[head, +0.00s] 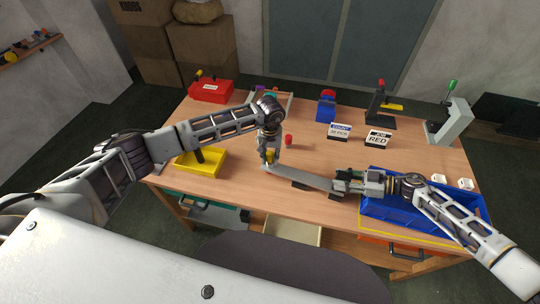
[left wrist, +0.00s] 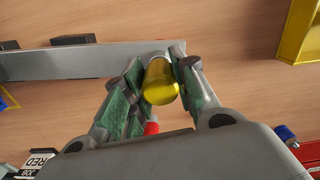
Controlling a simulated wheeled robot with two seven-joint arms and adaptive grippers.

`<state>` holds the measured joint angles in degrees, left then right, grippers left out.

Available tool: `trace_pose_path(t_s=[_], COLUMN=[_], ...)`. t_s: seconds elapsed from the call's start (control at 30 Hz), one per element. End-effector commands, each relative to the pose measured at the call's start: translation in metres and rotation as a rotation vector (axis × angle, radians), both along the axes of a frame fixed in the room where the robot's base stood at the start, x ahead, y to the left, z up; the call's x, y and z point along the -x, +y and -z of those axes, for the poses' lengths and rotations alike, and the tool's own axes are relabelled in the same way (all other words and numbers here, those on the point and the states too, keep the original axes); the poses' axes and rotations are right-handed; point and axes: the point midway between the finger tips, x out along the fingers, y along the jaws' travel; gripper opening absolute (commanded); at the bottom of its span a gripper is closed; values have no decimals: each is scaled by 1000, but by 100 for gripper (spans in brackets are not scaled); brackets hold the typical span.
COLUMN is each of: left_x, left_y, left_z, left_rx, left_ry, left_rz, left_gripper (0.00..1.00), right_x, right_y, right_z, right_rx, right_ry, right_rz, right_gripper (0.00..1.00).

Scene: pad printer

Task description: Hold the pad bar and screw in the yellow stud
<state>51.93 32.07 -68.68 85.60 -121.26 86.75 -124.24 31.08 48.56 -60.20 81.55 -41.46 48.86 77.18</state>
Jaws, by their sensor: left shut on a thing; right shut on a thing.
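The pad bar (head: 300,177) is a long flat grey bar above the wooden table; it also shows across the left wrist view (left wrist: 85,62). My right gripper (head: 342,183) is shut on the bar's right end. The yellow stud (left wrist: 160,82) is held between the green-padded fingers of my left gripper (left wrist: 155,85), at the bar's left end; the stud shows small in the head view (head: 271,156). My left gripper (head: 269,158) points down over that end. The stud meets or nearly meets the bar; whether its thread is engaged is hidden.
A yellow bin (head: 202,163) stands left of my left gripper and a blue tray (head: 420,214) lies under my right arm. A small red piece (head: 288,140) stands behind the bar. Signs reading JOB RED (head: 378,139) and COUNT (head: 340,131) stand farther back, near a blue device (head: 326,107).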

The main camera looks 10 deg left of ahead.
Motion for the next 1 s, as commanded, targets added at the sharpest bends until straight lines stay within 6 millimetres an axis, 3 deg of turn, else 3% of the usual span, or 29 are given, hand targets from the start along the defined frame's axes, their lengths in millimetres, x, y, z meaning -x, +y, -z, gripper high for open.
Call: trace_pose_path(t_s=[0.03,0.73,0.77,0.8,1.0], left_x=[0,0,0,0,0], left_y=[0,0,0,0,0], left_z=[1,10,9,9,9], left_rx=[0,-1,0,0,0], left_ry=[0,1,0,0,0], left_rz=[0,0,0,0,0], left_gripper=[6,6,31,36,38], right_x=[5,5,5,5,5], right_y=[-2,-2,-2,-2,-2], right_z=[10,10,10,10,10], right_rx=[13,13,13,13,13], right_ry=[10,10,10,10,10], right_rz=[-2,-2,-2,-2,-2], right_gripper=[0,0,0,0,0])
